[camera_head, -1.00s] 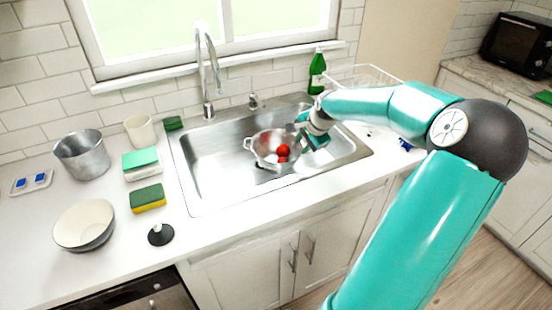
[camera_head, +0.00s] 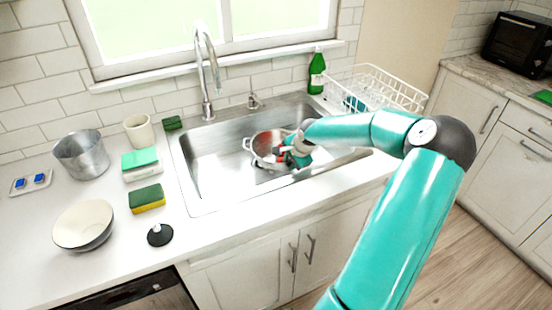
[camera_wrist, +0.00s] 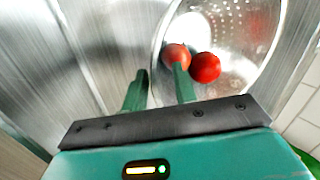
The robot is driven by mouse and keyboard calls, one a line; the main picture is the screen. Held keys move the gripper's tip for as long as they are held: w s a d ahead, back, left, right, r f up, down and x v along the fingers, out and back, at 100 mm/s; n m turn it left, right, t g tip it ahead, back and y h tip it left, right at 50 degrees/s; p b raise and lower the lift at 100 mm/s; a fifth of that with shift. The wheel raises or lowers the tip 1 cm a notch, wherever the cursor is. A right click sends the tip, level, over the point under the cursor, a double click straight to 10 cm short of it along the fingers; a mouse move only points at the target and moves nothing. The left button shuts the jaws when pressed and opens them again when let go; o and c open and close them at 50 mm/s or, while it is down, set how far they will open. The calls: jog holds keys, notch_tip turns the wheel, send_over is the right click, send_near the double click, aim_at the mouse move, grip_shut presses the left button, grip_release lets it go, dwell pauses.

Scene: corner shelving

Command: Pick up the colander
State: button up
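The metal colander (camera_head: 262,152) sits in the sink basin, with two red round fruits inside, perhaps tomatoes. In the wrist view the colander (camera_wrist: 235,20) fills the upper right, with the red fruits (camera_wrist: 206,67) near its near side. My gripper (camera_head: 292,158) is at the colander's right side in the head view, covering part of it. In the wrist view my gripper (camera_wrist: 160,85) is open, one finger outside the colander wall and the other over its inside, in front of one fruit. The rim runs between the fingers; contact cannot be told.
The steel sink (camera_head: 205,165) surrounds the colander, with the faucet (camera_head: 207,70) behind it. A white dish rack (camera_head: 395,90) and a green bottle (camera_head: 317,70) stand at the back right. A pot (camera_head: 82,155), a bowl (camera_head: 84,226) and sponges (camera_head: 147,198) occupy the left counter.

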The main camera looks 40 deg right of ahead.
grip_shut()
jog(key=shift+r, duration=0.25)
